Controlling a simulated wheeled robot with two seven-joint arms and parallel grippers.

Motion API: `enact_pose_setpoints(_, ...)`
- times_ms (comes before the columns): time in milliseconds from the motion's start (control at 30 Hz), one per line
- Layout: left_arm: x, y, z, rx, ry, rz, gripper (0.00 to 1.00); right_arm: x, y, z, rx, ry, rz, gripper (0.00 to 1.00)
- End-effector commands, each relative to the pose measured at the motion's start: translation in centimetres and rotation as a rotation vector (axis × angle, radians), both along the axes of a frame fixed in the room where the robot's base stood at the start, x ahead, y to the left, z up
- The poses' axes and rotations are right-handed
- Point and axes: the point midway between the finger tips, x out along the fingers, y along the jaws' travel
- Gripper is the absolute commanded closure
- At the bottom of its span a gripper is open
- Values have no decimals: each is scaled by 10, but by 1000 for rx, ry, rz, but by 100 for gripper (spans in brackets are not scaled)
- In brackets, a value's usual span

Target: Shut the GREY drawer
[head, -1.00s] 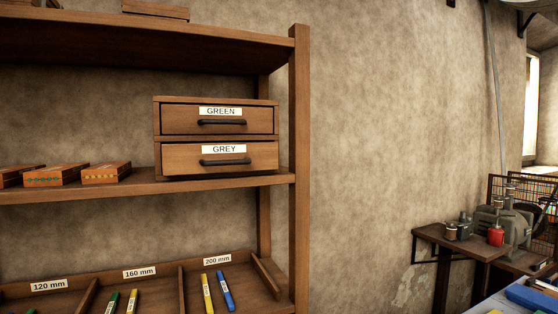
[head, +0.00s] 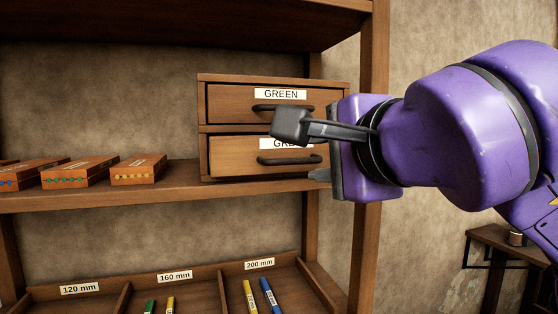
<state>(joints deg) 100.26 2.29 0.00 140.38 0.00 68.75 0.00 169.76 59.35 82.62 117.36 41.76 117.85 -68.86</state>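The GREY drawer (head: 232,153) is the lower of two drawers in a small wooden cabinet on the shelf. Its front appears to stand slightly out from the cabinet. Its dark handle (head: 288,160) shows, and its label is partly hidden by my gripper. My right gripper (head: 304,150) comes in from the right, in front of the drawers, with its fingers apart and nothing between them that I can see it grip. One finger is over the label and the other is low by the drawer's right end, which is hidden. Contact cannot be told. My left gripper is not in view.
The GREEN drawer (head: 228,104) is directly above and looks shut. Several small wooden boxes (head: 138,169) stand on the shelf (head: 185,194) to the left. A shelf post (head: 368,250) rises at the right. A compartmented tray (head: 205,290) with coloured sticks is below.

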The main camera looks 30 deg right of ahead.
Motion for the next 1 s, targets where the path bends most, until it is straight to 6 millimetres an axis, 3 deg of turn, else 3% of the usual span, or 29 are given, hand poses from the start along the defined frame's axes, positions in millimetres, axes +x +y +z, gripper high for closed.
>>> enact_pose_setpoints(200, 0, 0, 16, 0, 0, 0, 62, 48, -13, -9, 0, 5, -5, 63)
enact_pose_setpoints(333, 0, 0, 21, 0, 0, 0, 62, 70, -17, -14, -1, 4, -4, 63)
enact_pose_setpoints(700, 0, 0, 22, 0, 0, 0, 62, 82, -18, -18, -1, -1, -1, 63)
enact_pose_setpoints(733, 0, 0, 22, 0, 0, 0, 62, 82, -18, -18, -1, -1, -1, 66)
enact_pose_setpoints(833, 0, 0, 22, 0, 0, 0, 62, 82, -18, -18, -1, -1, -1, 99)
enact_pose_setpoints(1000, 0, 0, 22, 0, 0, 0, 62, 82, -18, -18, -2, 1, -1, 100)
